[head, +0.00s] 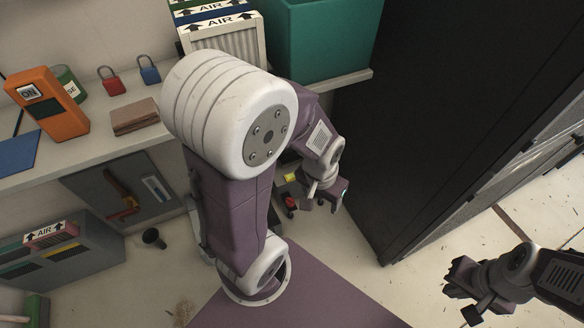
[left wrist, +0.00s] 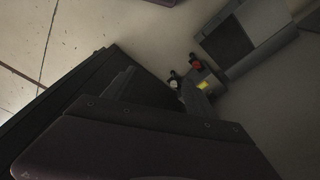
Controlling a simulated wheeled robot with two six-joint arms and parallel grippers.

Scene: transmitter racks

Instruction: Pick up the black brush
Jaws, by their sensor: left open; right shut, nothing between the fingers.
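No object is clearly recognisable as the black brush. A small black object with a rounded head (head: 153,238) lies on the floor at the lower left in the head view; it may be the brush, but I cannot tell. My left gripper (head: 322,194) is open below the shelf, pointing down, well to the right of that object and beside a small box with red and yellow parts. Dark parts of my own arm fill much of the left wrist view. My right gripper (head: 466,292) is shut and empty at the lower right.
The shelf (head: 70,160) holds an orange device (head: 46,104), red (head: 111,81) and blue (head: 149,70) padlocks, a brown wallet-like item (head: 134,116) and a teal bin (head: 318,38). A tall black cabinet (head: 425,110) stands right. A grey case (head: 65,256) stands lower left.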

